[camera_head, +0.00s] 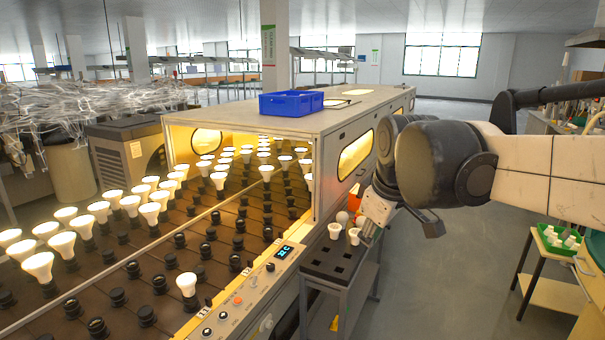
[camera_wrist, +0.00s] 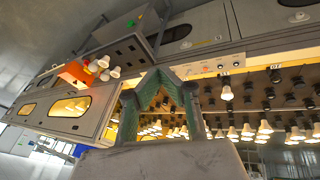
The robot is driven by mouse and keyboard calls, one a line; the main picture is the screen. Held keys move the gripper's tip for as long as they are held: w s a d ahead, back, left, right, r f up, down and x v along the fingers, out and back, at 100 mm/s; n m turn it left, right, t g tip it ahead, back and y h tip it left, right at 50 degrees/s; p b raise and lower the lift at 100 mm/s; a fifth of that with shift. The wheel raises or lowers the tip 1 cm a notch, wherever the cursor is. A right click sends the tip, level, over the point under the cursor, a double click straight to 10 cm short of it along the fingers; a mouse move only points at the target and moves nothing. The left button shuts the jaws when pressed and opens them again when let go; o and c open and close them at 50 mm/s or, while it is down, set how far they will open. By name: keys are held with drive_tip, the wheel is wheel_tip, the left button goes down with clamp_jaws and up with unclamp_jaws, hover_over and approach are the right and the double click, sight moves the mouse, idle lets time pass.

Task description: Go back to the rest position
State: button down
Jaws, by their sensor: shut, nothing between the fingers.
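My gripper (camera_head: 366,232) hangs at the end of my arm, right of the burn-in oven and above the small dark rack. In the wrist view my gripper (camera_wrist: 155,76) shows two green fingers meeting at the tips, shut and empty. The burn-in oven (camera_head: 345,121) is a long grey cabinet with a lit interior. Its conveyor bed (camera_head: 110,265) carries rows of black sockets, many with glowing bulbs. One lit bulb (camera_head: 187,284) stands alone near the control panel. The wrist view also shows this bulb (camera_wrist: 227,93).
A small rack (camera_head: 335,278) with white bulbs stands beside the oven, close to my gripper. A blue crate (camera_head: 291,104) sits on the oven top. A green tray (camera_head: 560,241) is on a side table at right. Floor (camera_head: 455,270) between them is clear.

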drive_tip(key=s+d+f+m+t, duration=0.1)
drive_tip(key=s+d+f+m, duration=0.2)
drive_tip(key=s, duration=0.6)
drive_tip(key=s+d+f+m+t, duration=0.1)
drive_tip(key=s+d+f+m, duration=0.2)
drive_tip(key=s+f+m, duration=0.3)
drive_tip(key=s+f, duration=0.1)
drive_tip(key=s, duration=0.2)
drive_tip(key=shift+s+d+h, duration=0.15)
drive_tip(key=shift+d+h, duration=0.15)
drive_tip(key=shift+h, duration=0.1)
